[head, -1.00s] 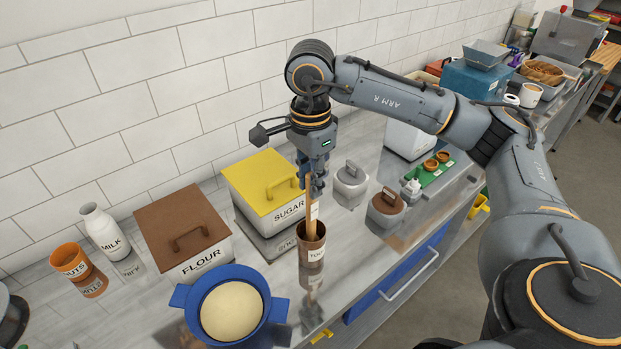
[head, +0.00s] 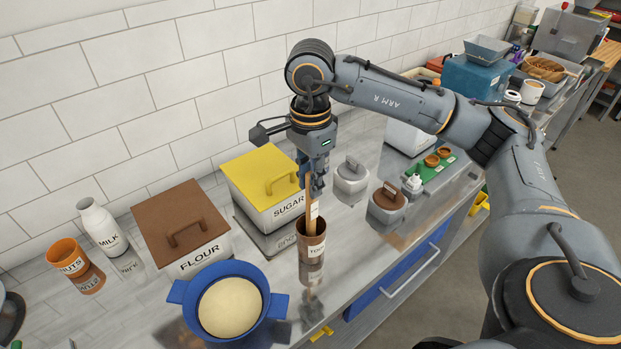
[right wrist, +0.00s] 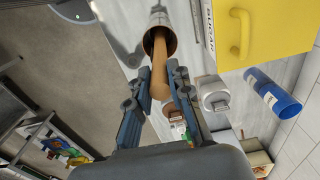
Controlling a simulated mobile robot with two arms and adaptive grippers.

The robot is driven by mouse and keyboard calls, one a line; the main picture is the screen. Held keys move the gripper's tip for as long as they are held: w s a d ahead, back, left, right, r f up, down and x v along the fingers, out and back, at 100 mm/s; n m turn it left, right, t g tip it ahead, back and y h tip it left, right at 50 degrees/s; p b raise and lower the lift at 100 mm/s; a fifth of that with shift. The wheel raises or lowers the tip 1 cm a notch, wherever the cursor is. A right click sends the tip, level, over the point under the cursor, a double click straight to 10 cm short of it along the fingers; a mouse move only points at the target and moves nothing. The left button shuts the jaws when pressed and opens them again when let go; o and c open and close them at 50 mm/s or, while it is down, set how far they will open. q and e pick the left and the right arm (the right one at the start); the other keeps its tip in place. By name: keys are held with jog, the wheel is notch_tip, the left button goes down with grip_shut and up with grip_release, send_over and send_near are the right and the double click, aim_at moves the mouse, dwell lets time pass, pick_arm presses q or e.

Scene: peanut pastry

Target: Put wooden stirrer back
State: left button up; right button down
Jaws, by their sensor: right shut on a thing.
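The wooden stirrer (head: 309,215) stands nearly upright, its lower end inside the brown tool cup (head: 312,262) on the steel counter. My right gripper (head: 312,190) is shut on the upper part of the stirrer, above the cup. In the right wrist view the stirrer (right wrist: 160,72) runs from between the fingers (right wrist: 158,88) into the mouth of the cup (right wrist: 158,38). The stirrer's lower tip is hidden inside the cup. My left gripper is not in view.
The yellow-lidded sugar box (head: 262,185) stands close behind the cup. A blue pot (head: 275,305) holding dough is at front left, beside the flour box (head: 180,225). Small lidded jars (head: 387,205) stand to the right. The counter's front edge is near the cup.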

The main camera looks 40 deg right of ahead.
jog(key=shift+f, duration=0.2)
jog(key=c, duration=1.1)
grip_release()
jog(key=shift+c, duration=0.2)
notch_tip(320, 180, up, 12)
